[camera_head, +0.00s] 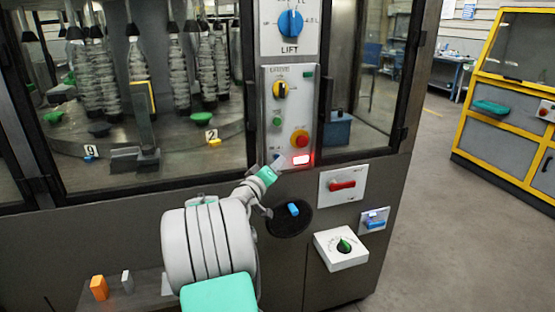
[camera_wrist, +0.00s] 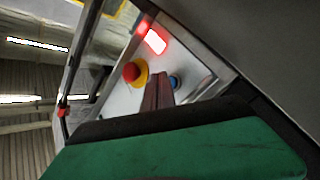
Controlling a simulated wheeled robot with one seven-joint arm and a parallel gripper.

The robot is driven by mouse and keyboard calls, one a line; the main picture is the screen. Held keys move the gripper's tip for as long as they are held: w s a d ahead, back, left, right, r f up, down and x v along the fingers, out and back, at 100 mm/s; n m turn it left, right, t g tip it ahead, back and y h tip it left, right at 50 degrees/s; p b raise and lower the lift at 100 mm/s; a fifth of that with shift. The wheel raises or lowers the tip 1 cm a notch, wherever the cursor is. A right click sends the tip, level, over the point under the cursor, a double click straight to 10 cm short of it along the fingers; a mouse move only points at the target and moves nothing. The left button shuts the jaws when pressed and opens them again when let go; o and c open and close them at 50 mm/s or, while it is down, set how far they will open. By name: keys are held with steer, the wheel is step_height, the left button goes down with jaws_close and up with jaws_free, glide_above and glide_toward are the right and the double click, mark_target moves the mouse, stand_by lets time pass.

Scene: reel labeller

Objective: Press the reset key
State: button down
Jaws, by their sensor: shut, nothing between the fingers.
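The control panel (camera_head: 266,105) carries a green button (camera_head: 277,122), a red mushroom button (camera_head: 299,138) on a yellow base and a lit red lamp (camera_head: 301,160). My gripper (camera_head: 278,161) is at its lower left corner, left of the lamp. In the wrist view a blue round button (camera_wrist: 175,82) shows right beside the closed fingers (camera_wrist: 160,78), partly hidden by them. I cannot tell whether they touch it. The red mushroom button (camera_wrist: 135,72) and lit lamp (camera_wrist: 155,41) also show there. The key labels are too small to read.
Above is a blue LIFT knob (camera_head: 290,23). Below are a red handle switch (camera_head: 342,185), a white box with a green-marked dial (camera_head: 341,248) and a blue item (camera_head: 293,209) on a black disc. Glass doors flank the panel. Open floor (camera_head: 440,235) lies right.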

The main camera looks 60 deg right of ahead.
steer(key=shift+w+d, duration=0.3)
steer(key=shift+w, duration=0.05)
stand_by(0.5)
steer(key=shift+s+a+b, duration=0.4)
steer(key=shift+s+a, duration=0.2)
steer(key=shift+s+a+b, duration=0.4)
steer(key=shift+s+a, duration=1.4)
